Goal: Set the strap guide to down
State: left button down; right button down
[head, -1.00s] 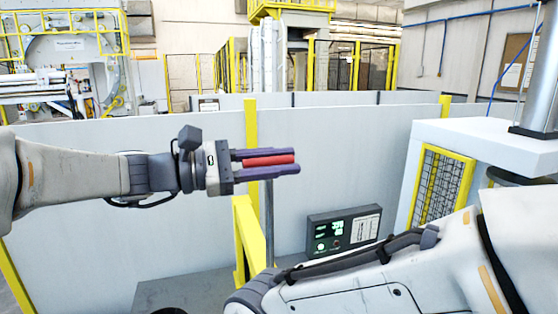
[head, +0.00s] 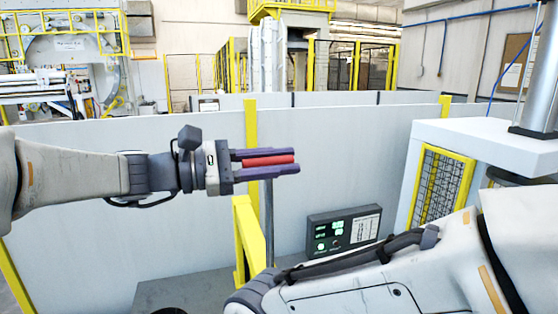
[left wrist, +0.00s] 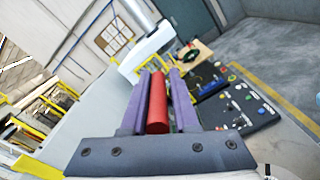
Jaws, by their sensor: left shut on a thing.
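The red grip of the strap guide lever (head: 268,160) lies level between the two dark purple fingers of my left gripper (head: 290,161). The fingers are shut on it, one above and one below in the head view. A thin grey upright post (head: 269,225) stands beneath the grip; its joint with the grip is hidden by the lower finger. In the left wrist view the red grip (left wrist: 158,105) sits between the fingers of my left gripper (left wrist: 166,85). My right arm crosses the lower right of the head view; its gripper is out of frame.
A dark control panel (head: 343,229) with a green readout stands right of the post. A yellow guard rail (head: 249,240) is just left of it. A pale low wall (head: 90,190) runs behind. A white machine housing (head: 480,140) with a yellow-framed mesh is at right.

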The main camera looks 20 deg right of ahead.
aim_at(270, 257)
pick_arm(q)
jog(key=shift+w+a+r, duration=0.1)
jog(key=shift+w+r, duration=0.05)
jog(key=shift+w, duration=0.05)
pick_arm(e)
jog(key=shift+f, duration=0.1)
